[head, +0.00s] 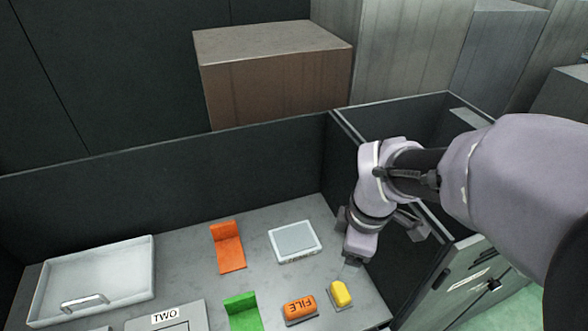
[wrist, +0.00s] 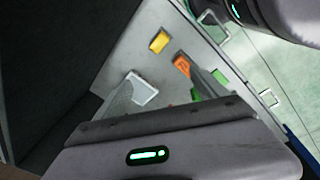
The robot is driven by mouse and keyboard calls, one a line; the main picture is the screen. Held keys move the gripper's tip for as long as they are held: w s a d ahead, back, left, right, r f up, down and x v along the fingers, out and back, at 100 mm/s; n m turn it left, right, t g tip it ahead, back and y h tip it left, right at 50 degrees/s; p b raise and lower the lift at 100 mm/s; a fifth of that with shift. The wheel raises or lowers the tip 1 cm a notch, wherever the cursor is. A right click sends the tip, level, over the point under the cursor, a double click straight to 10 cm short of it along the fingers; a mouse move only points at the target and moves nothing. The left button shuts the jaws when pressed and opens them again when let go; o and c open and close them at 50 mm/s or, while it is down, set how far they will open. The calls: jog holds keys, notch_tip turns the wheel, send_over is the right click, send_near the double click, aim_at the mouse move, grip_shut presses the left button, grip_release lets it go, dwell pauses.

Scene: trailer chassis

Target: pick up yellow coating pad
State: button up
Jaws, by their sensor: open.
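The yellow coating pad (head: 340,293) is a small yellow block on the grey work surface, near its right end. It also shows in the wrist view (wrist: 159,42), beyond and between my two fingers, in clear space. My gripper (head: 365,248) is above and behind the pad in the head view, near the dark right wall. In the wrist view my gripper (wrist: 165,88) is open, with nothing between its fingers, and apart from the pad. No part of the pad's top looks hidden.
An orange block marked FILE (head: 300,308) lies just left of the pad. Around them are a green holder (head: 243,312), an orange holder (head: 228,247), a white-framed grey plate (head: 295,241) and a white tray (head: 93,280). A dark back wall (head: 170,172) bounds the surface.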

notch_tip(320, 180, down, 6)
jog(key=w+f+n+g, duration=0.1)
jog(key=w+n+g, duration=0.15)
jog(key=n, duration=0.45)
jog(key=b, duration=0.5)
send_over(341, 290)
jog(key=shift+t, duration=0.45)
jog(key=f, duration=1)
jog(key=shift+w+a+f, duration=0.15)
jog(key=shift+w+f, duration=0.05)
jog(key=shift+f, duration=0.1)
jog(key=f+b, duration=0.2)
jog(key=f, duration=0.1)
jog(key=f+b, duration=0.2)
jog(key=f, duration=0.1)
jog(key=shift+s+d, duration=0.2)
jog(key=shift+r, duration=0.1)
jog(key=shift+c, duration=0.9)
jog(key=c, duration=1.4)
